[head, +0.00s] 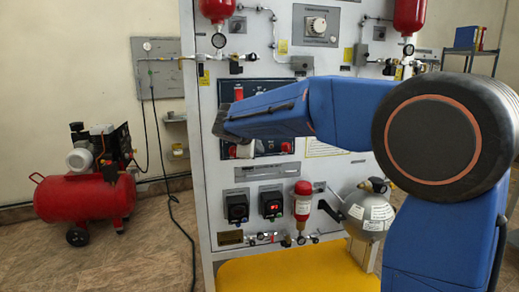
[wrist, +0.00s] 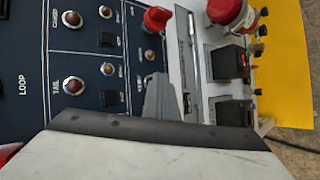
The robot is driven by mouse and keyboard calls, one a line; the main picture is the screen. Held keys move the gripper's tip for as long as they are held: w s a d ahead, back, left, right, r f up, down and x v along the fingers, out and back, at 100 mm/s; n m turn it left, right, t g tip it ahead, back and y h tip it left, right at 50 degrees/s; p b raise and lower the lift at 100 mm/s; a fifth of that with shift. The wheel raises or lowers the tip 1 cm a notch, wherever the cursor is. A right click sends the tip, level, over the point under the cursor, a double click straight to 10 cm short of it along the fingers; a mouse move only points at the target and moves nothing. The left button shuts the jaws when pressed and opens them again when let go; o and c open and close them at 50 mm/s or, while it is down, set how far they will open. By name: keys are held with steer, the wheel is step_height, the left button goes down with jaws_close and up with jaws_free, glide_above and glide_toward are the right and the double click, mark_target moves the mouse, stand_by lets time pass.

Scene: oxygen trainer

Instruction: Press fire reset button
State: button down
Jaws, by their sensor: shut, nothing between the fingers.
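A dark control panel (wrist: 25,50) fills the left of the wrist view, and part of it shows behind my arm in the head view (head: 283,130). It carries several round red or amber buttons, among them one by the label TAIL (wrist: 74,87) and one above it (wrist: 75,20). A smaller round one (wrist: 149,55) sits near my fingertips. I cannot read which is the fire reset button. My gripper (wrist: 161,84) is shut and empty, its grey tip in front of the panel's edge. Contact cannot be told. In the head view my arm hides much of the panel.
A red knob (wrist: 156,19) stands out near the fingertips. Black switch boxes (head: 271,204), a red cylinder (head: 302,200) and a silver sphere (head: 367,213) sit below the panel, above a yellow shelf (head: 290,272). A red compressor (head: 85,197) stands on the floor left.

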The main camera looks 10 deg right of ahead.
steer(key=shift+s, duration=0.75)
steer(key=s, duration=0.5)
stand_by(0.4)
steer(key=shift+s, duration=0.1)
stand_by(0.4)
